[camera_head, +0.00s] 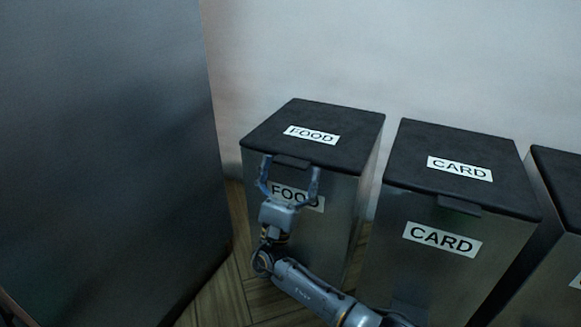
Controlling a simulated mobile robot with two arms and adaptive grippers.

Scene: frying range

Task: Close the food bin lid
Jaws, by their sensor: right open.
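The food bin (335,232) is a metal box with a FOOD label on its front, partly covered by my gripper. Its black lid (345,125), also labelled FOOD, lies flat on top and looks shut. A dark handle tab (291,161) sticks out from the lid's front edge. My right gripper (290,178) is open and empty in front of the bin, with its two fingers pointing up on either side of the tab. I cannot tell whether the fingers touch the bin. My left gripper is not in view.
The card bin (420,262) stands to the right with its lid (455,165) shut. Another bin (560,250) is partly cut off at the right edge. A large grey panel (100,150) fills the left side. A little wooden floor (235,290) shows between the panel and the bins.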

